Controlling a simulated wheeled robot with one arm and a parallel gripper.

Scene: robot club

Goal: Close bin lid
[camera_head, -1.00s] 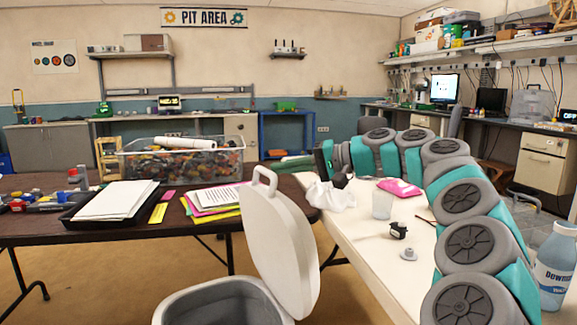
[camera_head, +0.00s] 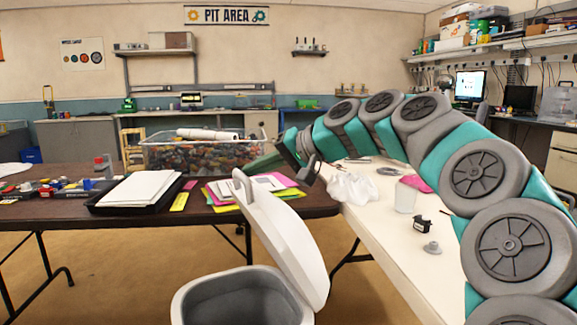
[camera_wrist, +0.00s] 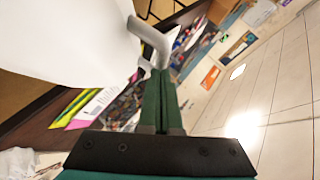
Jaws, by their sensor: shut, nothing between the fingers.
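The bin (camera_head: 190,310) is white-grey with a dark inside, at the bottom middle of the head view. Its white lid (camera_head: 290,240) stands open, tilted up on the bin's right side, with a loop handle (camera_head: 240,186) at its upper end. My gripper (camera_head: 252,167) reaches in from the right, above and behind the lid in the head view. In the wrist view the green fingers (camera_wrist: 158,78) are shut and empty. The grey handle (camera_wrist: 150,38) is just beyond their tips, and the white lid (camera_wrist: 60,45) fills the upper left. I cannot tell whether the fingers touch the handle.
A dark table (camera_head: 60,207) with papers (camera_head: 140,188) and a clear tub of parts (camera_head: 200,155) stands behind the bin. A white table (camera_head: 385,235) on the right holds a cup (camera_head: 405,198), a crumpled white cloth (camera_head: 352,187) and small parts. Floor is open left of the bin.

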